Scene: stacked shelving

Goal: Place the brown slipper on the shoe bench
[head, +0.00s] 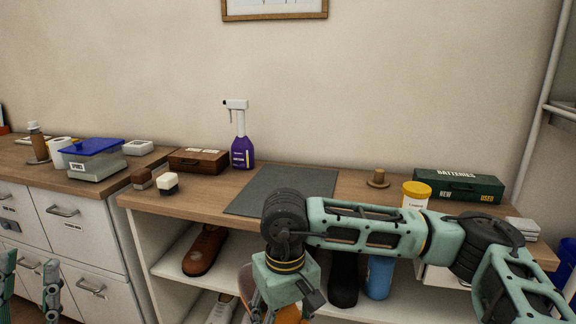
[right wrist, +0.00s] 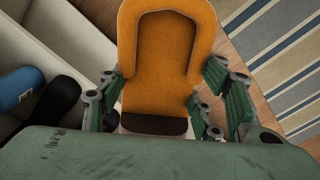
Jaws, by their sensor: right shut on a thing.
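The brown slipper (right wrist: 160,75), orange-brown with a dark end, fills the middle of the right wrist view. My right gripper (right wrist: 160,98) has its fingers closed on both sides of it. In the head view an orange part of the slipper (head: 290,315) shows at the bottom, below my right wrist and in front of the bench; my arm hides much of it. The shoe bench (head: 330,296) has white shelves under a wooden top. My left gripper (head: 30,268) shows at the lower left edge, its fingers apart with nothing between them.
On the bench's shelves are a brown leather shoe (head: 204,250), pale shoes (head: 221,310), a dark shoe (head: 343,282) and a blue bottle (head: 379,277). A grey mat (head: 275,188), a purple spray bottle (head: 241,150) and a green box (head: 458,186) are on top. A striped rug (right wrist: 275,50) lies on the floor.

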